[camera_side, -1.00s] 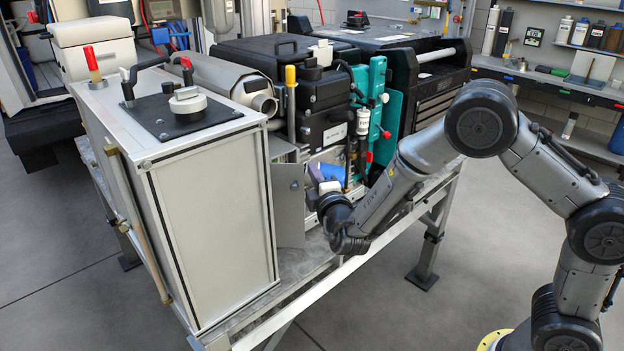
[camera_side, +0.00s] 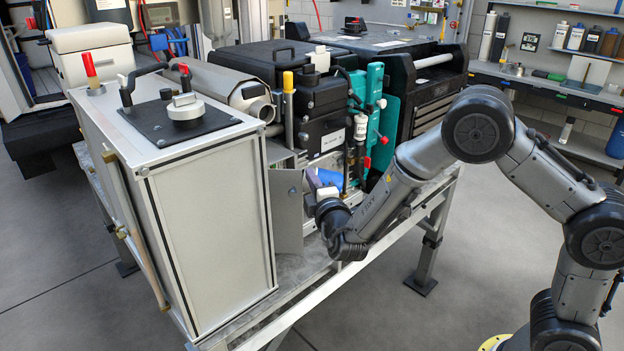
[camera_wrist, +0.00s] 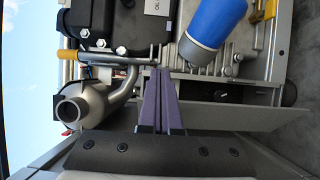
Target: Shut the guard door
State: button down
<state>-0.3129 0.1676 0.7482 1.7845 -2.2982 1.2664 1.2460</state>
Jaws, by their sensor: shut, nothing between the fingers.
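The guard door appears to be the grey panel (camera_side: 287,212) with a small round knob, standing open at the right edge of the white cabinet (camera_side: 205,215). In the wrist view a grey panel (camera_wrist: 235,117), seen at a steep angle, looks like the same door. My gripper (camera_side: 314,178) is just right of the door in the side view. In the wrist view its purple fingers (camera_wrist: 160,70) are together and empty, and they cross in front of the panel's left end. Whether they touch it I cannot tell.
A blue cylinder (camera_wrist: 212,22) is close to the fingers. A metal pipe (camera_wrist: 85,104) and a yellow-handled rod (camera_wrist: 75,55) are on the left in the wrist view. A teal bracket (camera_side: 375,110) and black machine block (camera_side: 318,110) stand behind. The bench's front rail (camera_side: 400,222) runs below my arm.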

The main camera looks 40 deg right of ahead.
dwell(0.3)
jog(key=s, duration=0.9)
jog(key=m+g+h, duration=0.2)
jog(key=m+h, duration=0.1)
jog(key=h, duration=0.1)
send_near(294, 195)
jog(key=x, duration=0.7)
jog(key=shift+a, duration=0.1)
dwell(0.6)
